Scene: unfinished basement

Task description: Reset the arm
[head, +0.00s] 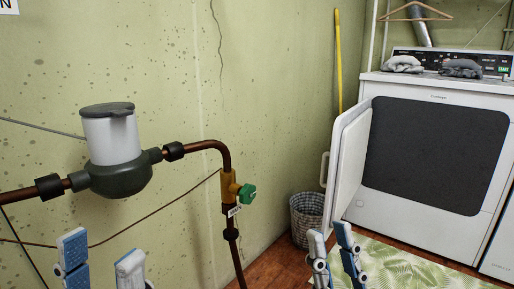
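My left gripper (102,256) is at the bottom left, below the grey and white water meter. Its two blue and white fingers stand apart with nothing between them. My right gripper (332,246) is at the bottom, right of the middle, in front of the basket and the rug. Its fingers point up with a narrower gap and nothing seen between them. The lower parts of both grippers are cut off by the picture's edge.
A water meter (113,140) sits on a copper pipe with a green valve handle (246,195). A white dryer (405,209) stands right, its white door (349,152) swung out. A woven basket (305,211) stands by the wall. A leafy rug (405,262) covers the floor.

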